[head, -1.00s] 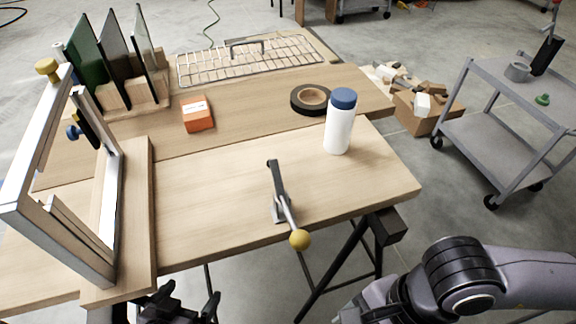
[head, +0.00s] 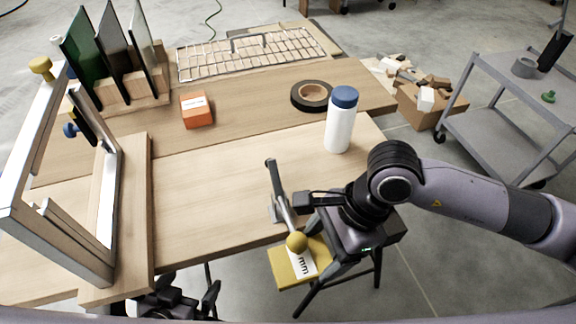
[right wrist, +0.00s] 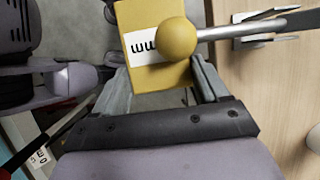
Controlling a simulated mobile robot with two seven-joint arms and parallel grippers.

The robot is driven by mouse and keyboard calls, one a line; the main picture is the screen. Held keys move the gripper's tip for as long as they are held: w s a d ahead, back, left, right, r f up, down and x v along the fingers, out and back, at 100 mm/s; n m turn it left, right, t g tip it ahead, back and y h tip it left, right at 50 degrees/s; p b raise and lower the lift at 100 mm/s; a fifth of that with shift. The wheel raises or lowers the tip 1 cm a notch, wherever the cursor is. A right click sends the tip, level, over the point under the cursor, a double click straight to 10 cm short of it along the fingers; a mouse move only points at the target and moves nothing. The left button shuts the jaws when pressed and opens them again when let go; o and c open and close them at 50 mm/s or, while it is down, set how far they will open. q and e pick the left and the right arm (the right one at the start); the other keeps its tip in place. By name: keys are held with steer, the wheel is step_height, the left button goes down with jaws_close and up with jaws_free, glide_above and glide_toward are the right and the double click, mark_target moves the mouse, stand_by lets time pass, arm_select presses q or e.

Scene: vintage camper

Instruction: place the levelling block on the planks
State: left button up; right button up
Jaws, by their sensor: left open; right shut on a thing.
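The levelling block is a yellow block with a white label marked "mm" (head: 286,268). My right gripper (head: 308,232) is shut on it and holds it by the planks' front edge. In the right wrist view the block (right wrist: 152,75) sits between the fingers, partly hidden by the yellow knob of a clamp. The planks are light wood, a front one (head: 205,205) and a back one (head: 245,115), side by side. My left gripper (head: 186,302) is open and empty below the front edge at the left; its lower part is cut off.
The clamp (head: 275,185) grips the front plank's edge, its knob (head: 297,242) overlapping the block in view. A white bottle (head: 340,128), black tape roll (head: 312,96), orange box (head: 196,110), wire rack (head: 250,55) and metal frame (head: 50,225) stand around. The front plank's middle is bare.

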steer(key=b, duration=0.3)
glide_above(288, 181)
steer(key=s+d, duration=0.1)
steer(key=s, duration=0.4)
steer(key=shift+w+d+f, duration=0.1)
steer(key=shift+w+d, duration=0.1)
steer(key=shift+w, duration=0.05)
steer(key=shift+w+a, duration=0.2)
steer(key=shift+w, duration=0.5)
steer(key=w, duration=0.1)
steer(key=w+a+b, duration=0.1)
steer(key=w, duration=0.1)
steer(key=shift+b, duration=0.3)
steer(key=shift+w+f, duration=0.15)
steer(key=shift+f, duration=0.45)
steer(key=shift+f, duration=0.1)
steer(key=o, duration=1.2)
steer(key=shift+b, duration=0.3)
